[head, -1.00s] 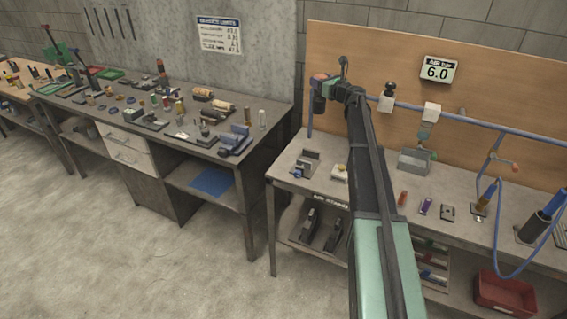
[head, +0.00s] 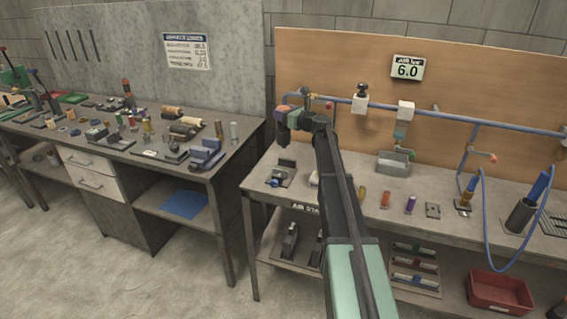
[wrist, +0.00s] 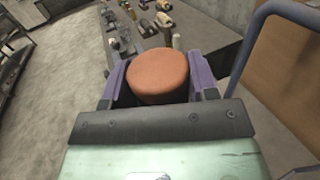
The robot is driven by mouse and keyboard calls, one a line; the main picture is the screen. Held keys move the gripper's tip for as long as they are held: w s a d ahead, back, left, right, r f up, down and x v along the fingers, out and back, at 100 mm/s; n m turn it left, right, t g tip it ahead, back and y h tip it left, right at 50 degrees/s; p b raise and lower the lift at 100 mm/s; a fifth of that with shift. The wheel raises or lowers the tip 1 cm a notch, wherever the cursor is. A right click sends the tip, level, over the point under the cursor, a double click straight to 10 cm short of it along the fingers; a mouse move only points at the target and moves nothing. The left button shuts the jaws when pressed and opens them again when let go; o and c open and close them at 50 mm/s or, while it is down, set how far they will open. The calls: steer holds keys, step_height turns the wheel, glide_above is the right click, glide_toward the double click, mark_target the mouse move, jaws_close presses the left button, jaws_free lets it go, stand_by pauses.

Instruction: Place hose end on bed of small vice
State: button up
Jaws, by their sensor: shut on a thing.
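My gripper (wrist: 160,82) is shut on a round, flat-topped orange-brown piece (wrist: 158,76), held between its two purple fingers. I cannot tell from its shape whether this is the hose end. In the head view my gripper (head: 283,133) is at the left end of the air bench, above a small vice (head: 281,175) with a blue part. In the picture a gap shows between gripper and vice; the true height is hard to judge. A blue hose (head: 486,225) hangs in a loop at the right of the bench.
The air bench (head: 340,205) carries a grey box (head: 393,162) and small coloured parts. A blue pipe (head: 435,118) runs along the wooden back board. A separate, crowded bench stands to the left, with a larger blue vice (head: 205,154) near its right end.

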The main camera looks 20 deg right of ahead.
mark_target(284, 145)
step_height(284, 145, down, 14)
steer(key=b, duration=1.1)
steer(key=shift+f, duration=0.1)
steer(key=shift+f+b, duration=0.15)
steer(key=shift+b, duration=0.2)
steer(key=o, duration=1)
